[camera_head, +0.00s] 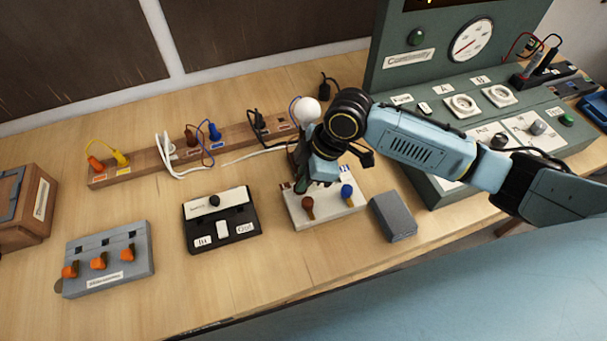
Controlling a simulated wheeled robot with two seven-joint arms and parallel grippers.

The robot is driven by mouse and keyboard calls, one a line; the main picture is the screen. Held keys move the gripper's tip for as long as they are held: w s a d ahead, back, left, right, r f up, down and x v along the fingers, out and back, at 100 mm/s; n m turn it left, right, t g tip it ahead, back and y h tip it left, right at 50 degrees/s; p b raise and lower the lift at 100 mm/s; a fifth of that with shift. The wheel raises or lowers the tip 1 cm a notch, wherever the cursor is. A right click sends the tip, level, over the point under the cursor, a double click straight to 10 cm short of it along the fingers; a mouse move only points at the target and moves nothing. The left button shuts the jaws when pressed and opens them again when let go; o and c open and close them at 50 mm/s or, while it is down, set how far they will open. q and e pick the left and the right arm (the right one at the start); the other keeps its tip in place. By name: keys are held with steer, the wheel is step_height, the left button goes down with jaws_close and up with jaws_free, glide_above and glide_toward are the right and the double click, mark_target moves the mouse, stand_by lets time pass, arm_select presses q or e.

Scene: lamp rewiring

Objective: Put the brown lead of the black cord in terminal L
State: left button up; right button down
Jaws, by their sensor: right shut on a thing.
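My right gripper (312,182) reaches in from the right and points down over the back of the white terminal block (322,212). It is shut on a thin lead, most likely the brown one of the black cord; the fingers and wrist hide most of it. The block has a brown lever (308,208) and a blue lever (347,194) at its front. Which terminal the lead's tip is at, and whether it is inside, cannot be told. A black plug (258,121) with black cord sits on the wooden strip behind. My left gripper is not in view.
The wooden strip (145,172) holds yellow, orange, brown and blue leads and white cords. A black switch box (222,218), a grey box with orange levers (108,258) and a small grey block (393,216) stand nearby. The green Continuity tester (430,58) stands at right.

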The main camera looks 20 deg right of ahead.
steer(key=shift+p, duration=0.3)
stand_by(0.5)
steer(key=shift+f, duration=0.55)
stand_by(0.9)
steer(key=c, duration=1.3)
jaws_free()
steer(key=v, duration=1.3)
steer(key=shift+d+r, duration=0.15)
steer(key=shift+r, duration=0.05)
